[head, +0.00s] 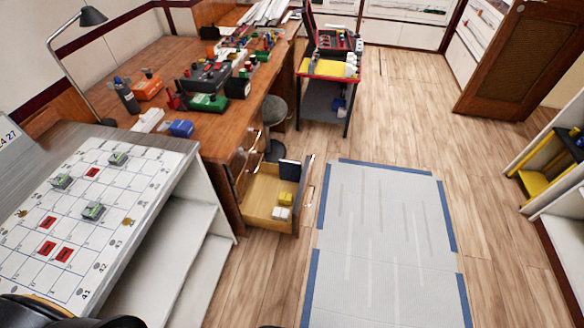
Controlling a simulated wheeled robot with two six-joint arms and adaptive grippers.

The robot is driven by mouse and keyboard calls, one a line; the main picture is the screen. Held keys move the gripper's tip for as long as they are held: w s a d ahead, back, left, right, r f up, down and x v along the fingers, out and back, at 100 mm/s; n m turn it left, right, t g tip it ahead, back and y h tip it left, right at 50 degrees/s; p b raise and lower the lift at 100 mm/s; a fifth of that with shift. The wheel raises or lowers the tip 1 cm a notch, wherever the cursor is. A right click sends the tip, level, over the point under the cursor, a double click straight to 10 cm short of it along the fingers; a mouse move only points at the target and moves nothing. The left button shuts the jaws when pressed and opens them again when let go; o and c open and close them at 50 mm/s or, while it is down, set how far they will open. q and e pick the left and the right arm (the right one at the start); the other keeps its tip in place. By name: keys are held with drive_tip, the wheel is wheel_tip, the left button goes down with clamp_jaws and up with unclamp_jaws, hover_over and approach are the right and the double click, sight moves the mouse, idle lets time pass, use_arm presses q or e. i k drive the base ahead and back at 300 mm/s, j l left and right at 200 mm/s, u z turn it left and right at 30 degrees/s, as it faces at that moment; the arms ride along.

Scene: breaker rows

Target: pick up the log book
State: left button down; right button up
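No thing is plainly marked as the log book. A dark, flat, book-like item (290,169) stands in the open drawer (262,189) of the wooden desk, near its back right corner, and could be it; its cover is too small to read. Yellow blocks (286,199) and white blocks (280,213) lie in the same drawer. Black rounded parts at the bottom left corner look like my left arm. No fingertips of my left gripper show, and my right gripper is not in view.
A white gridded board (122,190) with red cards and grey devices covers the left counter. The cluttered desk (215,125) and a tool cart (328,70) stand beyond. A blue-taped grey mat (385,235) lies on clear floor. Shelves (560,150) stand at right.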

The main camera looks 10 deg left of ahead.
sight(290, 170)
drive_tip(key=u, duration=0.3)
drive_tip(key=i+l+u, duration=0.15)
drive_tip(key=u, duration=0.25)
drive_tip(key=i+l+u, duration=0.15)
drive_tip(key=l+u, duration=0.2)
drive_tip(key=i+l+u, duration=0.1)
drive_tip(key=u, duration=0.3)
drive_tip(key=l+u, duration=0.75)
drive_tip(key=l, duration=2.4)
